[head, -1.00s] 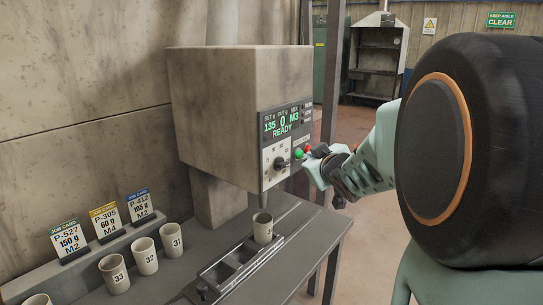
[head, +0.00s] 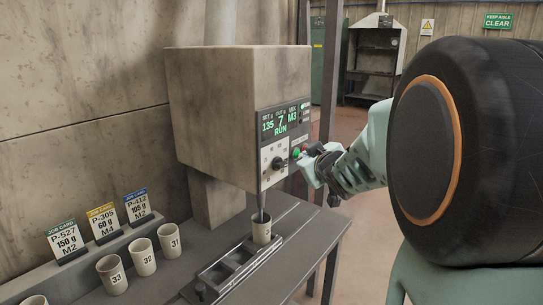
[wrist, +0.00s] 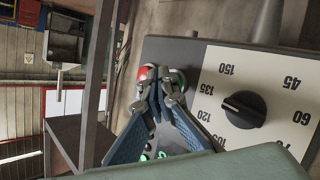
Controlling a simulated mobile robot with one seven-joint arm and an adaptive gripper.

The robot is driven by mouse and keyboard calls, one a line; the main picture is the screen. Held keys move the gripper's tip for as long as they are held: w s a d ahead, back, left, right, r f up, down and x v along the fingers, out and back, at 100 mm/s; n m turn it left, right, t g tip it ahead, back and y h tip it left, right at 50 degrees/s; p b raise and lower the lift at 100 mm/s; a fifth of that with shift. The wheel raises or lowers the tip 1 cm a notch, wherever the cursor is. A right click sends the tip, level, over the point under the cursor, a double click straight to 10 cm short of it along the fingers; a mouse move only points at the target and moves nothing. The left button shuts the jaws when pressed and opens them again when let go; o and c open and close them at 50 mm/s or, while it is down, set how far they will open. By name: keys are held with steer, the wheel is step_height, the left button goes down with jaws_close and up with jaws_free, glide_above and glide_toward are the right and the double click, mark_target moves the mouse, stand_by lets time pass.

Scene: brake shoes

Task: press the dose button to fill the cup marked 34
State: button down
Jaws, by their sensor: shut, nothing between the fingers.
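The dosing machine (head: 225,110) has a display (head: 283,122) that reads set 135, out 7, M3, RUN. A cup (head: 261,230) stands under its spout, and a grey stream or nozzle tip shows just above it; I cannot read its mark. The green button (head: 296,153) and red button (wrist: 143,74) sit side by side on the front panel; green also shows in the wrist view (wrist: 181,80). My gripper (wrist: 160,76) is shut and empty, its fingertips at the buttons and partly hiding the green one. Contact is hard to tell.
Cups 31 (head: 169,242), 32 (head: 143,257) and 33 (head: 112,275) stand on the bench, with another cut off at the lower left. Job cards (head: 103,222) stand behind them. A dose knob (wrist: 243,109) is beside the buttons. A slotted rail (head: 225,277) runs before the cup.

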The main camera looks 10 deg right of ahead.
steer(key=shift+s+d+p, duration=0.45)
steer(key=shift+s+d, duration=0.05)
steer(key=shift+s, duration=0.2)
steer(key=shift+s+d+p, duration=0.55)
steer(key=shift+s+d, duration=0.25)
steer(key=shift+s, duration=0.2)
steer(key=shift+s+d+p, duration=0.55)
steer(key=shift+s+d, duration=0.2)
steer(key=shift+s, duration=0.2)
